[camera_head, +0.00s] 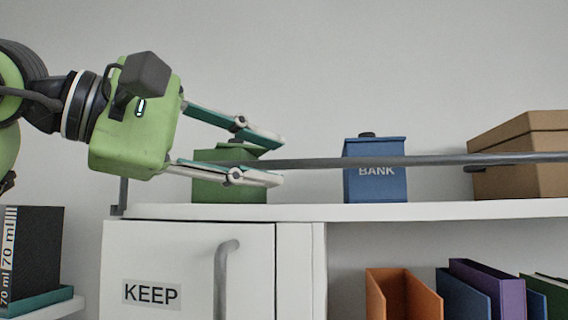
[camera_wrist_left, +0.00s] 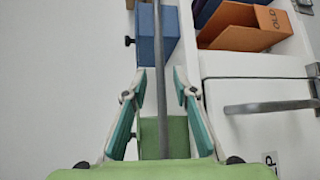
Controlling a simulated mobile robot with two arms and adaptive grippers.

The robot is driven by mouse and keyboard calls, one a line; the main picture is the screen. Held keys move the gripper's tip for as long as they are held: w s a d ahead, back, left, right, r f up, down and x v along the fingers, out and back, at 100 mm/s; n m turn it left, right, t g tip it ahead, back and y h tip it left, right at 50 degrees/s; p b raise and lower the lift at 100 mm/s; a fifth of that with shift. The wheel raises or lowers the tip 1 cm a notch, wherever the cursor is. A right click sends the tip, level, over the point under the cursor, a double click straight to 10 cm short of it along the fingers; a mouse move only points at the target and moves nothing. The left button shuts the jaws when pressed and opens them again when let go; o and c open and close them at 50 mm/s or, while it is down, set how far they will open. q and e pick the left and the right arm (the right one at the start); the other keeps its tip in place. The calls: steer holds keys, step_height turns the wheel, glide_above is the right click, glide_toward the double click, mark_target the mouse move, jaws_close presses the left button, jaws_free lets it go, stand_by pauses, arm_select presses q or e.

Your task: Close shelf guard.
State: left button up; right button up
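The shelf guard is a long grey bar (camera_head: 430,160) running nearly level above the white top shelf (camera_head: 440,210), in front of the boxes. A short grey bracket (camera_head: 123,195) stands at the shelf's left end; my gripper hides how the bar's left part meets it. My left gripper (camera_head: 280,162) is at the bar's left part, with one finger above and one below it. In the left wrist view the bar (camera_wrist_left: 157,30) passes between the spread fingers of this gripper (camera_wrist_left: 159,73), with gaps on both sides. My right gripper is in neither view.
Behind the bar stand a green box (camera_head: 230,188), a blue BANK box (camera_head: 374,185) and a brown cardboard box (camera_head: 525,150). Below are a KEEP cabinet door (camera_head: 180,250) with a grey handle (camera_head: 222,280) and an orange file holder (camera_head: 402,295). Space above the bar is clear.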

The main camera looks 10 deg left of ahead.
arm_select(q)
steer(key=v, duration=0.8)
